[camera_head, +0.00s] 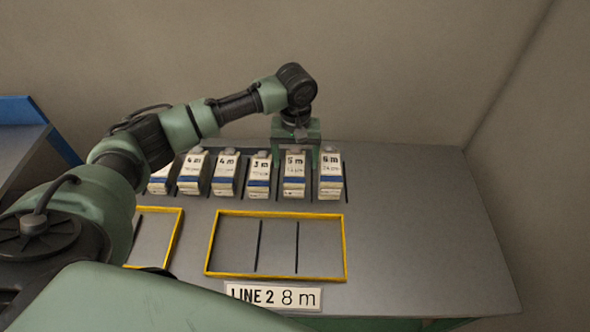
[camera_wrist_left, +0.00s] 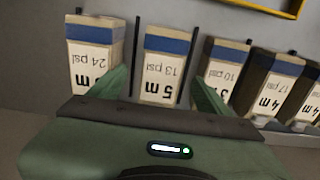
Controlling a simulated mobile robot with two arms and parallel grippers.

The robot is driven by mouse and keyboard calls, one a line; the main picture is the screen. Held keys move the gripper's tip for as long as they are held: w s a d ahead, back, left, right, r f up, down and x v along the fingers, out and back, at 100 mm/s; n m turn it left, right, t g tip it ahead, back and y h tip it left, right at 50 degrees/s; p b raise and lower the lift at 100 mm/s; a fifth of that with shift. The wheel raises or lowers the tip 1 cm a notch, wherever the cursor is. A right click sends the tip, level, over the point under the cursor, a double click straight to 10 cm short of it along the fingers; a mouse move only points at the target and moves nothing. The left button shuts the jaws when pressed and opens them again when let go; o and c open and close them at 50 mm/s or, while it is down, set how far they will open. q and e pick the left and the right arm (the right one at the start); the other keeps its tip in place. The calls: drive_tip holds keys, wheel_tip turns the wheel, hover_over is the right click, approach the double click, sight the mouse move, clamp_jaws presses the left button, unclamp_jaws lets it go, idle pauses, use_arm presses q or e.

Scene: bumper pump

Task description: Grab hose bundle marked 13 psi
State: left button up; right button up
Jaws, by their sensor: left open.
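The hose bundle marked 13 psi (camera_wrist_left: 165,65) is a pale box with a blue band and a white label, 5 m, upside down in the left wrist view. In the head view it is the second box from the right (camera_head: 294,175) in the row. My left gripper (camera_wrist_left: 160,76) is open, its two green fingertips to either side of this box in the picture, with no visible grip on it. My right gripper is not in view.
Neighbours are the 24 psi box (camera_wrist_left: 93,60) and the 10 psi box (camera_wrist_left: 225,75), with thin dark dividers between. More boxes stand farther along the row. A yellow-framed area (camera_head: 346,250) lies in front, above a "LINE 2 8 m" sign (camera_head: 272,297). The table's right side (camera_head: 420,220) is clear.

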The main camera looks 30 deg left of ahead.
sight(295, 166)
use_arm(q)
drive_tip(key=f, duration=0.3)
drive_tip(key=shift+w+a+f+p, duration=0.1)
drive_tip(key=shift+a+f+p, duration=0.1)
drive_tip(key=shift+f+p, duration=0.15)
drive_tip(key=shift+f, duration=0.3)
clamp_jaws()
drive_tip(key=shift+r, duration=0.1)
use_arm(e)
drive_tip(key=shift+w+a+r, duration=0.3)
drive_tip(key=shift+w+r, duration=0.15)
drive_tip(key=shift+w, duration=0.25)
use_arm(q)
drive_tip(key=shift+w, duration=0.1)
